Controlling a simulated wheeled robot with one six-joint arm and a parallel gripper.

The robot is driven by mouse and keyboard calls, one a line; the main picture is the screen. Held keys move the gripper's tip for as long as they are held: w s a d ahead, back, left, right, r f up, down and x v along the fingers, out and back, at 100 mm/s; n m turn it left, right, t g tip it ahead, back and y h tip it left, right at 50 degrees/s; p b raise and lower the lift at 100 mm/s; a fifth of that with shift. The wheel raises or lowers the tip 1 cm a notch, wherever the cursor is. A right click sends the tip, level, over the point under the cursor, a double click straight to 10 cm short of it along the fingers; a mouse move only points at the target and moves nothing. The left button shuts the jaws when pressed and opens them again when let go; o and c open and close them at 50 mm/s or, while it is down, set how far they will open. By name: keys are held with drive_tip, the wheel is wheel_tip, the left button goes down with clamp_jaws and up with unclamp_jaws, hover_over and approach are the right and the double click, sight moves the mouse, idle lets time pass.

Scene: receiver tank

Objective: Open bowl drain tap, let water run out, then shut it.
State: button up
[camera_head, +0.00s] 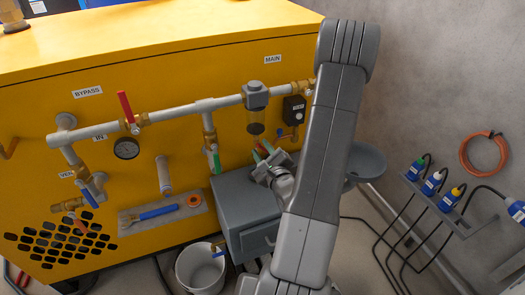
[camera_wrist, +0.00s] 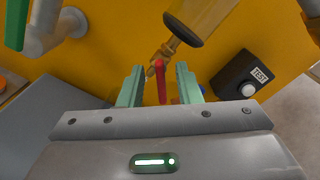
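The filter bowl (camera_head: 255,125) hangs under a grey head (camera_head: 256,94) on the pipe. It appears amber in the wrist view (camera_wrist: 200,14). Below it in the wrist view is the brass drain tap (camera_wrist: 161,55) with a red lever (camera_wrist: 161,85) pointing toward me. My gripper (camera_wrist: 159,70) is open, with its pale green fingers on either side of the lever. Gaps show between the lever and both fingers. In the head view my gripper (camera_head: 264,153) is below the bowl and largely hides the tap. Whether water runs cannot be seen.
A TEST box (camera_wrist: 245,82) is right of the tap. A green-handled valve (camera_head: 215,158) hangs to the left. A grey cabinet (camera_head: 240,203) stands below my gripper, with a white bucket (camera_head: 200,272) at its left. A grey basin (camera_head: 367,163) is behind my arm.

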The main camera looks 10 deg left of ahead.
clamp_jaws()
drive_tip(key=shift+f+m+b, duration=0.1)
drive_tip(key=shift+m+b, duration=0.2)
drive_tip(key=shift+b, duration=0.1)
drive_tip(key=shift+m+b, duration=0.3)
drive_tip(key=shift+m, duration=0.4)
unclamp_jaws()
drive_tip(key=shift+s+d, duration=0.1)
